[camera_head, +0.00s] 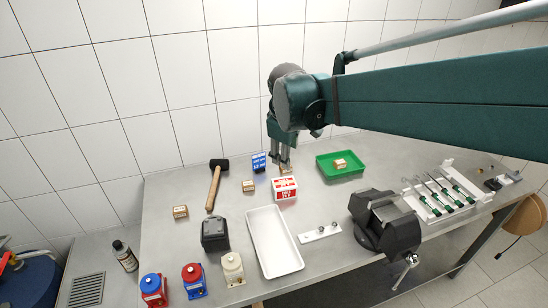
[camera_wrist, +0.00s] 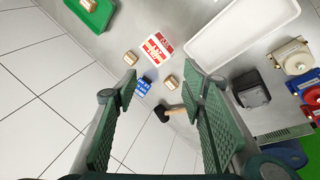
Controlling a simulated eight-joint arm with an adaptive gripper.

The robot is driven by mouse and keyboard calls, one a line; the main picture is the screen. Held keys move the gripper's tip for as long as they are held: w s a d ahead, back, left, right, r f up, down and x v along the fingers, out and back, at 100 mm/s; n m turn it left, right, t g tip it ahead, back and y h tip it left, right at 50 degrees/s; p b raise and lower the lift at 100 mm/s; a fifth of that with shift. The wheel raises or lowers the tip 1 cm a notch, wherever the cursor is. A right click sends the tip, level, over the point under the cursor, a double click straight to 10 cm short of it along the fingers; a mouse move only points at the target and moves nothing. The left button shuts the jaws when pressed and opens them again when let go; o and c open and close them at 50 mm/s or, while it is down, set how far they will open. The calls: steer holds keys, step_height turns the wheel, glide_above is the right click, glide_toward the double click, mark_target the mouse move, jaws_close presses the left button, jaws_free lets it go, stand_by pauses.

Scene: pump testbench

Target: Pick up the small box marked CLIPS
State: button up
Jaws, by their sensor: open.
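Several small tan cardboard boxes are in view, but their labels are too small to read, so I cannot tell which is marked CLIPS. One box (camera_head: 248,186) lies near the mallet; it also shows in the wrist view (camera_wrist: 171,80). Another box (camera_wrist: 130,58) lies beside the red-and-white box and is partly hidden by my gripper in the head view. A third box (camera_head: 180,211) lies at the left, and one box (camera_head: 340,164) sits in the green tray. My gripper (camera_head: 281,160) points down above the back of the table; its fingers (camera_wrist: 160,82) are open and empty.
A red-and-white box (camera_head: 284,188), a blue box (camera_head: 259,162) and a mallet (camera_head: 215,185) crowd the area. A green tray (camera_head: 322,168) stands right, a white tray (camera_head: 294,258) in front. A vise (camera_head: 390,225) and tool rack (camera_head: 447,200) stand at the right.

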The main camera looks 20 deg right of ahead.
steer(key=w+d+f+n+g+h, duration=0.1)
steer(key=w+d+f+n, duration=0.1)
steer(key=w+f, duration=0.5)
steer(key=w+d+f+n+g+h, duration=0.1)
steer(key=w+d+f+n, duration=0.2)
steer(key=w+f, duration=0.5)
steer(key=w+d+f+n+g, duration=0.2)
steer(key=w+f+n, duration=0.3)
steer(key=w, duration=0.8)
step_height(320, 180, down, 3)
steer(key=shift+d+r+h, duration=0.1)
steer(key=shift+d+h, duration=0.3)
steer(key=shift+d, duration=0.1)
steer(key=shift+x, duration=1.3)
steer(key=shift+x, duration=2.6)
steer(key=shift+s, duration=0.15)
